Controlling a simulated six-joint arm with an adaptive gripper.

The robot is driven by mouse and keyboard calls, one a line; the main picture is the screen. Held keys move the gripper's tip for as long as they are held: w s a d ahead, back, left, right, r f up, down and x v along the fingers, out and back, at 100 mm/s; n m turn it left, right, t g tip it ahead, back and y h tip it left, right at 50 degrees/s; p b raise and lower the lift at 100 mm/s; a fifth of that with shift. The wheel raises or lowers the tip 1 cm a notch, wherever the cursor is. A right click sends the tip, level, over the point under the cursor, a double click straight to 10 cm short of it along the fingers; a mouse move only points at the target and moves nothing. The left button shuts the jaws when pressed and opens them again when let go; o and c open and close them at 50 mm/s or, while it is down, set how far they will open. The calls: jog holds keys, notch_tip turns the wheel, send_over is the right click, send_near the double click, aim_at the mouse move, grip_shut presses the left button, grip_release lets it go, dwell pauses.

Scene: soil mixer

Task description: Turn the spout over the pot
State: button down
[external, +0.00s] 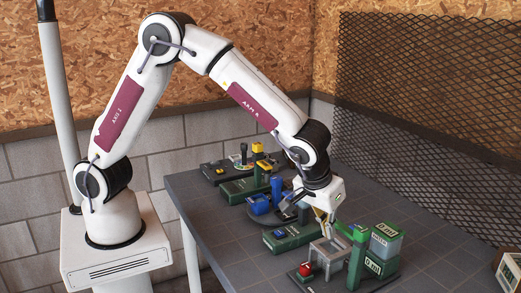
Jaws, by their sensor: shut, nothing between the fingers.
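My gripper (325,219) points down over the front part of the table. Its fingers are shut with nothing between them, close to the left end of a green horizontal arm (350,231), which looks like the spout. This arm sits on top of a green post (357,264). I cannot tell whether the fingers touch it. Below my gripper is a grey open stand (329,250); whether a pot is in it cannot be made out. Blue round parts (259,204) sit on a dark disc behind and to the left of my gripper.
A labelled grey-green container (386,242) stands right of the post. A red knob (305,269) is at the base's left. Green blocks (289,236) and yellow-topped parts (258,147) lie further back. The table's right side (440,235) is clear, with black mesh (430,90) behind.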

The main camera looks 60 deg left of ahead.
jog(key=s+a+v, duration=0.1)
jog(key=v, duration=0.9)
jog(key=shift+s, duration=0.5)
jog(key=w+m+h, duration=0.1)
jog(key=w+m, duration=0.1)
jog(key=w, duration=1.1)
jog(key=shift+w+a+r+m, duration=0.35)
jog(key=shift+w+a+m, duration=0.05)
jog(key=shift+a, duration=0.05)
jog(key=shift+f, duration=0.1)
